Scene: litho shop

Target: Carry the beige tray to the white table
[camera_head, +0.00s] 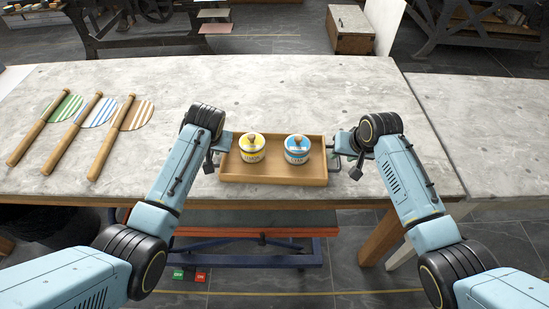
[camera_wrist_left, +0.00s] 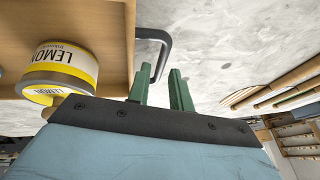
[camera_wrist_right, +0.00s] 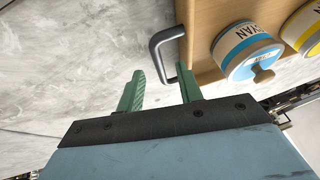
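The beige tray (camera_head: 273,178) lies on the grey stone-topped table near its front edge. It carries a yellow-banded lemon tub (camera_head: 252,150) and a blue-banded cyan tub (camera_head: 297,151). My left gripper (camera_head: 216,154) is at the tray's left side. In the left wrist view its green fingers (camera_wrist_left: 162,90) are apart beside a dark handle (camera_wrist_left: 164,48). My right gripper (camera_head: 347,158) is at the right side, its fingers (camera_wrist_right: 160,88) apart beside the other handle (camera_wrist_right: 156,48). Neither gripper visibly clamps its handle. A pale table (camera_head: 490,130), seemingly the white table, adjoins on the right.
Three wooden-handled tools with green (camera_head: 65,108), blue (camera_head: 98,110) and orange (camera_head: 136,113) striped discs lie on the left. The pale table's visible top is clear. A wooden box (camera_head: 350,32) and machines stand behind.

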